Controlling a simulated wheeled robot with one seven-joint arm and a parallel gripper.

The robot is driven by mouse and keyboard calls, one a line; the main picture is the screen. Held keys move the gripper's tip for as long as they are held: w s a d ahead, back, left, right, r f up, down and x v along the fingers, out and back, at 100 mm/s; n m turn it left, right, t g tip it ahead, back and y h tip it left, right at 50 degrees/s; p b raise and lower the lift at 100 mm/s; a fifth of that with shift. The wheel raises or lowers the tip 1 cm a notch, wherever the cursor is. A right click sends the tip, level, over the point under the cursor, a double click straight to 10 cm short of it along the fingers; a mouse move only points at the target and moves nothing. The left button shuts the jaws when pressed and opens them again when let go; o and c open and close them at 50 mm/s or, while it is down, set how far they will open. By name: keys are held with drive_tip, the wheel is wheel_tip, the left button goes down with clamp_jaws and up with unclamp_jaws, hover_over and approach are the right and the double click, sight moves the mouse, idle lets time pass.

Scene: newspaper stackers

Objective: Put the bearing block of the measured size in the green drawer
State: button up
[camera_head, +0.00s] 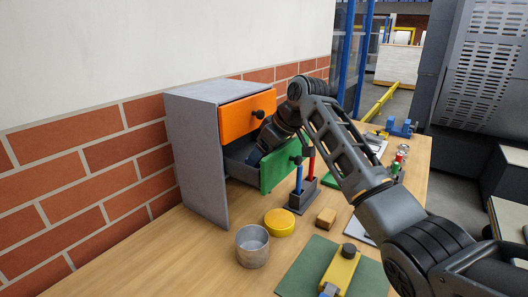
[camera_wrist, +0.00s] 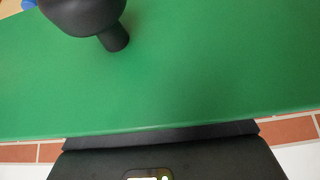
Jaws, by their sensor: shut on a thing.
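The green drawer (camera_head: 280,168) is pulled out of the grey cabinet (camera_head: 203,150), below the orange drawer (camera_head: 247,116). The green drawer front also fills the wrist view (camera_wrist: 200,70), with its dark knob at the top. My gripper (camera_head: 256,155) points down into the open green drawer, behind its front. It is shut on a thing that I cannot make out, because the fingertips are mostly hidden. A blue block-like item (camera_head: 401,128) stands at the far end of the table; I cannot tell whether it is a bearing block.
A holder (camera_head: 301,199) with red and blue handled tools stands right before the green drawer. A yellow device (camera_head: 341,270) lies on a green mat (camera_head: 300,275). A brick wall borders the left.

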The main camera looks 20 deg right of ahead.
drive_tip(key=o, duration=1.4)
drive_tip(key=shift+f, duration=0.1)
drive_tip(key=b+v, duration=0.2)
drive_tip(key=v, duration=1)
drive_tip(key=shift+b, duration=0.35)
